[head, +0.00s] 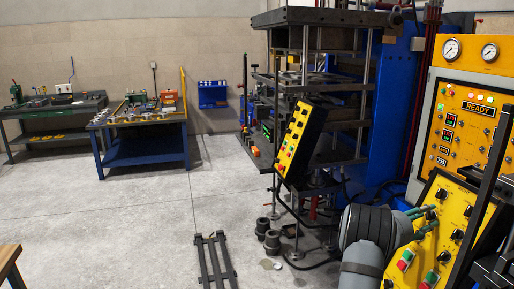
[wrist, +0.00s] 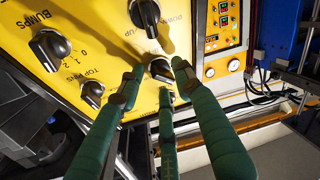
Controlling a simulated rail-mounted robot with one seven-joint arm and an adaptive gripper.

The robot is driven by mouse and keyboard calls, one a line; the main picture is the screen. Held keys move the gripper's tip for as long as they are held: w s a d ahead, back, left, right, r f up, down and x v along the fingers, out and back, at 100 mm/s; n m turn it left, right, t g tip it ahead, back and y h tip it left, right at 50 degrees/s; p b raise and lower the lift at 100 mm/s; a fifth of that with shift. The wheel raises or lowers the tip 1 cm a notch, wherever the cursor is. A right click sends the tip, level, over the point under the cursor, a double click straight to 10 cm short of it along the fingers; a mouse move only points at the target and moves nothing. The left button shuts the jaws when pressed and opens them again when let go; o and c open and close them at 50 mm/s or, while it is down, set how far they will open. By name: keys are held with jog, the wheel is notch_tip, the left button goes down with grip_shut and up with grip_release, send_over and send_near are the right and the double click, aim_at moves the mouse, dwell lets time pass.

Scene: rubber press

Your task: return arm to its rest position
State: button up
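My arm's dark grey wrist (head: 372,225) is stretched out at the lower right of the head view, in front of the sloped yellow control panel (head: 455,215). My gripper (head: 422,220) has green fingers that point at the panel's knobs. In the wrist view my gripper (wrist: 155,80) has its three fingertips spread apart around a black knob (wrist: 161,70). I cannot tell whether any fingertip touches the knob. Nothing is held away from the panel. The fingers hide part of the panel's lower edge.
A yellow cabinet with gauges and a READY display (head: 479,108) stands behind the panel. The tall press (head: 325,90) and a tilted yellow button box (head: 297,138) stand left of my wrist. Dark cylinders (head: 272,240) and a black rack (head: 213,258) are on the floor.

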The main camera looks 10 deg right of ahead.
jog(key=m, duration=0.1)
jog(key=m+g, duration=0.1)
jog(key=m, duration=0.1)
jog(key=m+h, duration=0.1)
jog(key=shift+w+a+m+g, duration=0.2)
jog(key=shift+a+m+g, duration=0.1)
jog(key=shift+a+m, duration=0.1)
jog(key=shift+m+g+p, duration=0.4)
jog(key=shift+m+g, duration=0.2)
jog(key=shift+m, duration=0.6)
jog(key=s+a+b, duration=0.2)
jog(key=a+b, duration=0.4)
jog(key=a, duration=0.4)
jog(key=w+a+f+m+t+y+p, duration=0.1)
jog(key=w+f+y, duration=0.1)
jog(key=f, duration=0.3)
jog(key=shift+w+a+t, duration=0.15)
jog(key=shift+w+t, duration=0.25)
jog(key=shift+w, duration=0.5)
jog(key=shift+f, duration=0.1)
